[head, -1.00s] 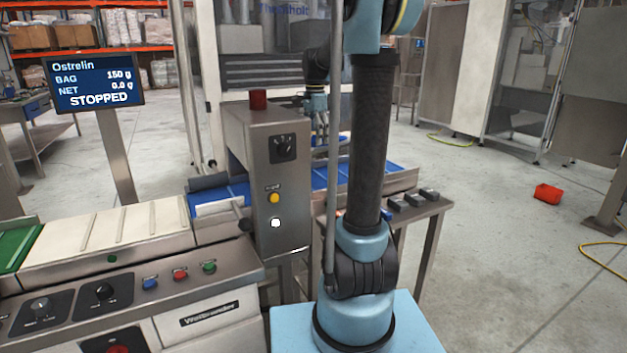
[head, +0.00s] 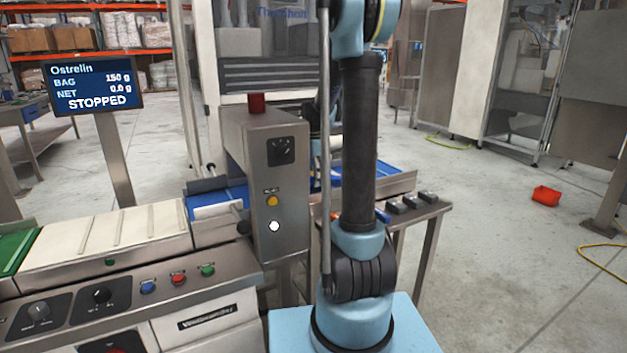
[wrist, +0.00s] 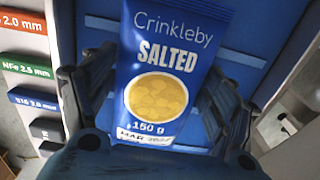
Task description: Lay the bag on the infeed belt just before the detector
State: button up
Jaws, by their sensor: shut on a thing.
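The bag (wrist: 160,80) is a blue Crinkleby Salted packet marked 150 g, with a yellow round picture. It shows in the wrist view with its printed face to the camera. My gripper (wrist: 160,98) is shut on it, with dark fingers at both sides. A blue belt surface (wrist: 245,62) lies behind the bag; I cannot tell whether they touch. In the head view the steel detector housing (head: 273,185) stands over a blue belt, which shows to its left (head: 222,203) and right (head: 392,176). My arm and the housing hide most of the gripper and bag there.
A light flighted belt (head: 112,236) and a green belt (head: 14,249) lie left of the detector. A screen (head: 95,86) reads STOPPED. Coloured test-piece labels (wrist: 28,68) line the wrist view's left edge. Dark blocks (head: 412,200) sit on a side table. A red bin (head: 546,195) is on the floor.

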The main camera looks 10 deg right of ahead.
jog(key=shift+f, duration=0.25)
jog(key=o, duration=1.3)
jog(key=shift+c, duration=0.2)
notch_tip(320, 180, up, 12)
